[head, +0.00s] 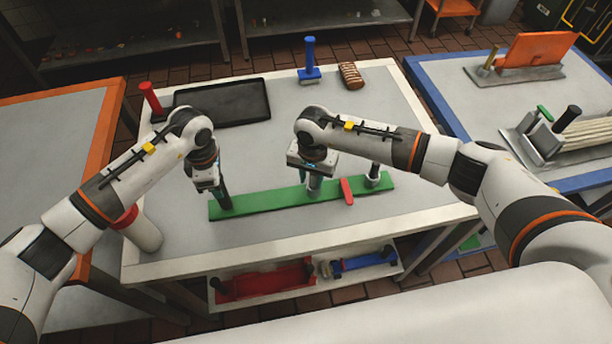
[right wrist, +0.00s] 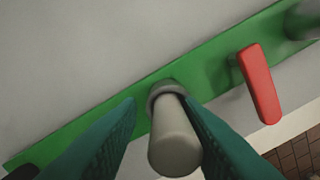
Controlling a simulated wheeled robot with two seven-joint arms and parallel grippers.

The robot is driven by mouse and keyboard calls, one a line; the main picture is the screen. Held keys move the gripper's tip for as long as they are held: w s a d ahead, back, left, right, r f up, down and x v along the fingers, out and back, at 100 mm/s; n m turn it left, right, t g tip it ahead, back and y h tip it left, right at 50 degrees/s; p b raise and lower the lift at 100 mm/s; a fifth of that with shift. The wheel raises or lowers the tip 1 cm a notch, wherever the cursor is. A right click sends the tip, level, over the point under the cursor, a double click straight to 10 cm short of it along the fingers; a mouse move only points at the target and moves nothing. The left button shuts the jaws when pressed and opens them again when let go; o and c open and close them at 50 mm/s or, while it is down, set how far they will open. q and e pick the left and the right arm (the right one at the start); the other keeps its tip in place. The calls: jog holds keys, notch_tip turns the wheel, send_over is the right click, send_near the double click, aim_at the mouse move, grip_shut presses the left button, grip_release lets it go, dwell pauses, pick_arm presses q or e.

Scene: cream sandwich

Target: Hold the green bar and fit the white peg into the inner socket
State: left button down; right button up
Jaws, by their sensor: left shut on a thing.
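The green bar (head: 265,204) lies across the front of the light table. My left gripper (head: 217,187) is shut on a dark upright handle (head: 225,203) at the bar's left end. The white peg (right wrist: 174,142) stands in a grey collar, the inner socket (right wrist: 165,91), near the bar's middle. How deep it sits I cannot tell. My right gripper (head: 314,178) is above it; in the right wrist view its teal fingers (right wrist: 165,125) are open, one on each side of the peg, with a gap at the left finger.
A red lever (head: 347,190) and a dark-topped post (head: 374,174) are on the bar's right part. A black tray (head: 222,101), red post (head: 151,99), blue-handled tool (head: 309,62) and brown loaf (head: 351,75) stand at the back. The middle of the table is clear.

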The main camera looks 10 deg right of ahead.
jog(key=r, duration=1)
jog(key=shift+s+d+r, duration=0.1)
jog(key=shift+d+r, duration=0.1)
jog(key=shift+r, duration=0.1)
